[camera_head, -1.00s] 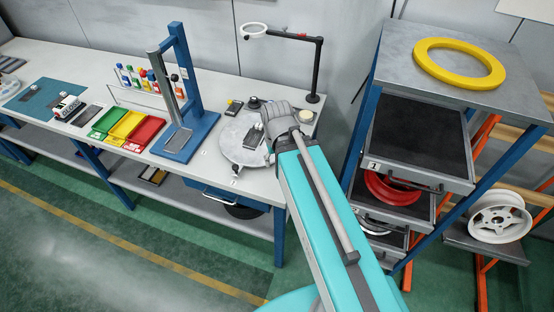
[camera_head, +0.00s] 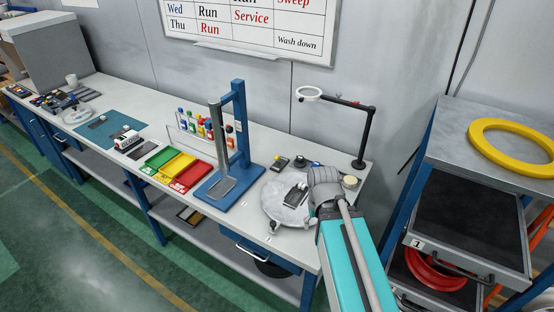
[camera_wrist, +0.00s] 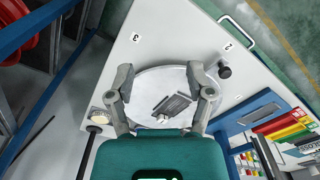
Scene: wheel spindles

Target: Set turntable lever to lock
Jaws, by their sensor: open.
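The turntable (camera_head: 283,212) is a round grey plate on the right end of the workbench, with a dark clamp-like block (camera_head: 295,195) on it. In the wrist view the plate (camera_wrist: 150,82) lies beneath my gripper, with the block (camera_wrist: 173,105) between the fingers in the picture. A small black knob (camera_wrist: 224,71) stands at the plate's rim near the label 2; I cannot tell for sure if it is the lever's end. It also seems to show at the plate's front edge in the head view (camera_head: 273,226). My gripper (camera_wrist: 160,74) is open and empty above the plate.
A blue press stand (camera_head: 240,130) and coloured trays (camera_head: 172,166) stand left of the turntable. A black lamp post (camera_head: 366,138) rises behind it, with a round pale-topped item (camera_head: 350,181) nearby. A shelf rack (camera_head: 440,140) with a yellow ring (camera_head: 500,140) stands at right.

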